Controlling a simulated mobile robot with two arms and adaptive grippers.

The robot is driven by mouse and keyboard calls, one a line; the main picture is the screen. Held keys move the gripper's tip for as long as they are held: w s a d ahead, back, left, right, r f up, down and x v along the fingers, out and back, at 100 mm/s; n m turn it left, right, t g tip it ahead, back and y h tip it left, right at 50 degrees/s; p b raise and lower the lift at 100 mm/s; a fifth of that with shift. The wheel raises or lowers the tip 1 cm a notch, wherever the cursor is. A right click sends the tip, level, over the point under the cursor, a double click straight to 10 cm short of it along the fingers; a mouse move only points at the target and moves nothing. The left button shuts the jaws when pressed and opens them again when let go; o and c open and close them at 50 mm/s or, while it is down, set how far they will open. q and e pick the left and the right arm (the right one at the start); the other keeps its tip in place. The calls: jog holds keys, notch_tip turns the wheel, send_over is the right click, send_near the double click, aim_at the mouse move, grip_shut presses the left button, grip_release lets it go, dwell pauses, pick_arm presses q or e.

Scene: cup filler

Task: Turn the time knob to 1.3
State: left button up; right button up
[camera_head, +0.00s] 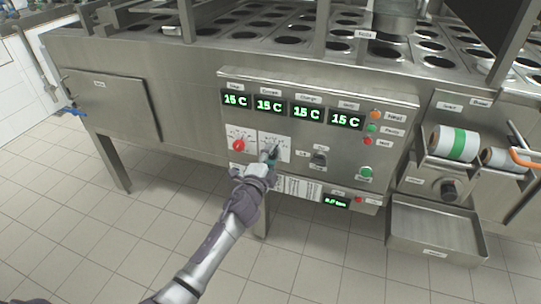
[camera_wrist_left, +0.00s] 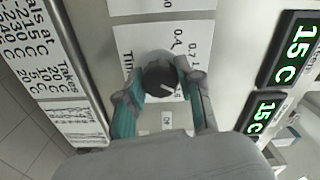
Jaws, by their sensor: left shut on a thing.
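The time knob (camera_wrist_left: 159,77) is a round black knob on a white dial plate (camera_wrist_left: 128,45) lettered with "Tim", "0.4", "0.7" and "Off". Its white pointer line slants to the lower right in the left wrist view, toward a number partly hidden by a finger. My left gripper (camera_wrist_left: 158,84) has its teal-padded fingers on both sides of the knob and is shut on it. In the head view my left gripper (camera_head: 268,159) reaches the dial on the control panel and covers much of the knob. My right gripper is not in view.
A red knob (camera_head: 238,145) sits left of the dial, and a black switch (camera_head: 319,158) sits to its right. Green displays (camera_head: 270,105) reading "15 C" line the panel above. A metal tray (camera_head: 435,230) juts out at the lower right.

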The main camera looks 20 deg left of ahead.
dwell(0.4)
pick_arm(q)
jog(key=o, duration=1.2)
jog(key=shift+c, duration=0.2)
jog(key=shift+s, duration=0.1)
jog(key=s, duration=1.2)
jog(key=shift+a, duration=0.2)
jog(key=shift+w, duration=0.1)
